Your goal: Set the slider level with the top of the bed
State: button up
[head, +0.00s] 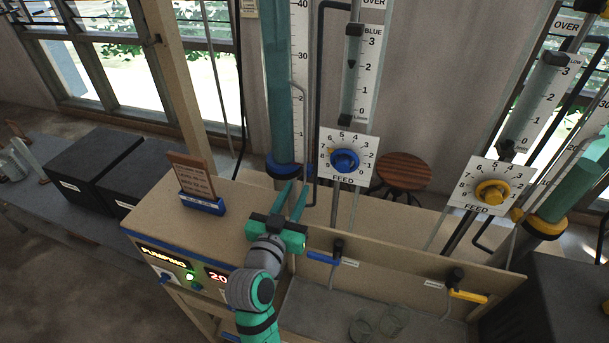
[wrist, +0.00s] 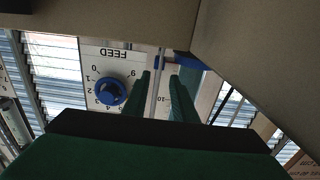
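My gripper (head: 296,186) is open, its two green fingers apart, pointing up in front of the foot of the left column (head: 276,90). In the wrist view the fingers (wrist: 160,76) stand apart with a thin upright rod showing between them; I cannot tell whether they touch it. The left column is a clear tube with blue-green contents reaching the picture's top edge; the top of its bed is not clear. A white scale (head: 300,60) marked in tens runs along its right side. No slider can be made out on the visible part of the scale.
Blue (head: 345,160) and yellow (head: 491,192) FEED knobs sit on white dials. Blue-handled (head: 322,257) and yellow-handled (head: 468,296) valves are on the low bench wall. A card in a blue holder (head: 201,203) stands left of my gripper. A second column (head: 575,190) stands right.

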aim_at(306, 171)
jog(key=x, duration=0.6)
jog(key=shift+w+d, duration=0.15)
jog(key=shift+w, duration=0.1)
grip_shut()
